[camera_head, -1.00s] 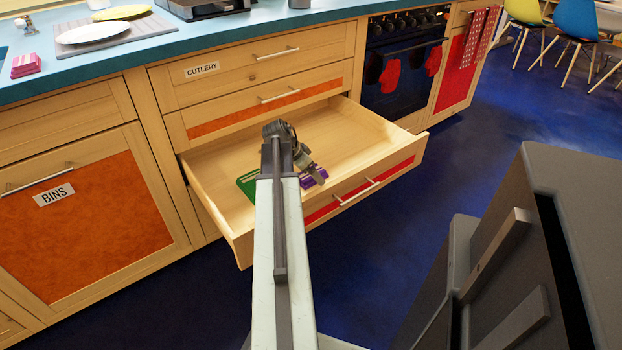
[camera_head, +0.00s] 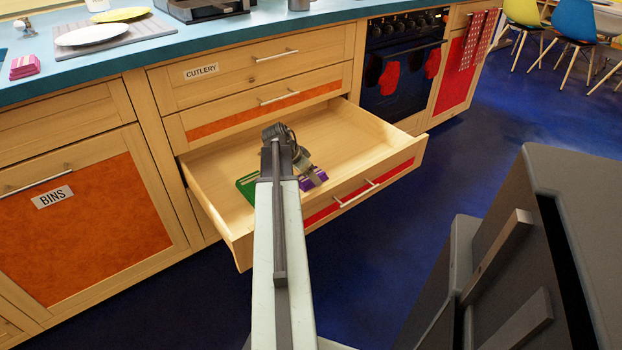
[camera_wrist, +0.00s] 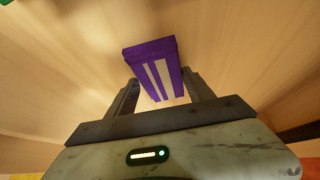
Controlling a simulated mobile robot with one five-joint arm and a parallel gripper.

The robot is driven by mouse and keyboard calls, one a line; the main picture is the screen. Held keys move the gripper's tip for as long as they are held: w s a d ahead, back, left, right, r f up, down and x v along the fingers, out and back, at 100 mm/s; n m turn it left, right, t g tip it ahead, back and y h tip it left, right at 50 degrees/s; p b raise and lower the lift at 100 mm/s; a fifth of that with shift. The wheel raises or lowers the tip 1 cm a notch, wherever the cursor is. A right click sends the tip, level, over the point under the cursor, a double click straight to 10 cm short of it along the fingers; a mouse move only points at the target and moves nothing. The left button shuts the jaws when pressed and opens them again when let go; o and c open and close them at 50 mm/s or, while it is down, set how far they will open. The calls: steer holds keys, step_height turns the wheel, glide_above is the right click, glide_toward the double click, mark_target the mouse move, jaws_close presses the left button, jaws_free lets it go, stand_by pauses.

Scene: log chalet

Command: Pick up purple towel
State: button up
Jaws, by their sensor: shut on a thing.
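The purple towel (camera_wrist: 153,67) is folded into a flat block with white stripes. In the wrist view it sits between the two fingers of my gripper (camera_wrist: 163,95), which is shut on it. In the head view the towel (camera_head: 316,181) shows inside the open drawer (camera_head: 352,135), near its front panel. My gripper (camera_head: 313,176) is over the towel there, and my arm hides part of the drawer. I cannot tell whether the towel is clear of the drawer floor.
A green folded cloth (camera_head: 247,185) lies in the drawer just left of my arm. The drawer's front panel (camera_head: 360,193) and side walls stand around my gripper. The right part of the drawer is empty. The counter (camera_head: 100,62) is above and behind.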

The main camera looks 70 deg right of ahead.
step_height(320, 180, up, 11)
steer(key=p, duration=1)
steer(key=shift+p, duration=0.4)
steer(key=shift+f, duration=0.25)
